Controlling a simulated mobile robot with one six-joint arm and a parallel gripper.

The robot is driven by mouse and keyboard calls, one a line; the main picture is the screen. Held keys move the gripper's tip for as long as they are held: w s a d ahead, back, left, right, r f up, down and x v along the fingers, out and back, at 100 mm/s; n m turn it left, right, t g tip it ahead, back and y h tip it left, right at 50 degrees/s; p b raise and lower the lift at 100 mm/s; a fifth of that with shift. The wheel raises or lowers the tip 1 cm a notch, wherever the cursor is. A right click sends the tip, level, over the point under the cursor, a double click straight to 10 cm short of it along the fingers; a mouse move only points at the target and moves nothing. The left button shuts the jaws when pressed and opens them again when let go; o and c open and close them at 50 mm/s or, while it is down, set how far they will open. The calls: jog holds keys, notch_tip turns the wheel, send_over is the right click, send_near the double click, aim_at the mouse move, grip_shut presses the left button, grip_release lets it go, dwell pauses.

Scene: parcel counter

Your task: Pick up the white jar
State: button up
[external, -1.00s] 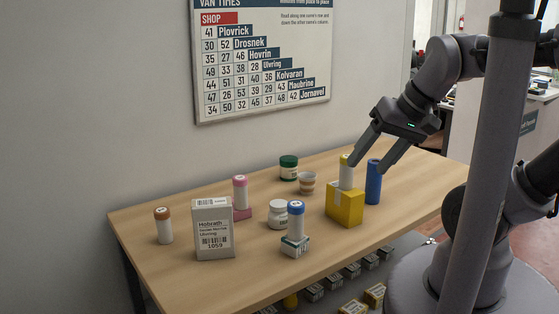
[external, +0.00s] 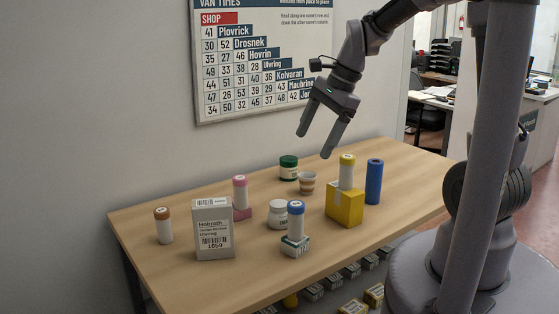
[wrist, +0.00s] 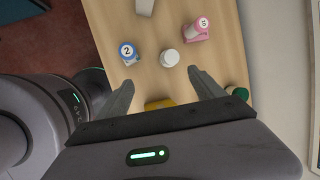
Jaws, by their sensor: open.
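The white jar (external: 279,215) stands upright on the wooden counter, behind and left of the blue-capped tube (external: 296,220). In the wrist view the white jar (wrist: 169,59) shows from above, beyond and roughly between my fingertips. My gripper (external: 314,146) is open and empty, raised well above the counter near the striped cup (external: 307,183). In the wrist view my gripper (wrist: 160,77) has its fingers spread wide, touching nothing.
A yellow-capped tube (external: 347,172) stands on a yellow box (external: 345,207), with a blue cylinder (external: 374,182) beside it. A pink-capped tube (external: 240,192), a white parcel box (external: 213,232), an orange-capped tube (external: 163,226) and a green-lidded jar (external: 289,168) stand around. The wall is behind.

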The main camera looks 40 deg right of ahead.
jog(key=w+d+f+m+g, duration=0.1)
jog(key=w+f+m, duration=0.4)
jog(key=w+f, duration=0.1)
jog(key=b, duration=0.4)
send_near(280, 203)
jog(key=shift+y, duration=0.3)
jog(key=x, duration=0.5)
jog(key=shift+s+d+f, duration=0.1)
jog(key=shift+f, duration=0.2)
jog(key=b+x, duration=0.3)
jog(key=x, duration=0.3)
jog(key=shift+d+r, duration=0.1)
jog(key=shift+r, duration=0.05)
jog(key=shift+c, duration=1.1)
jog(key=c, duration=1.3)
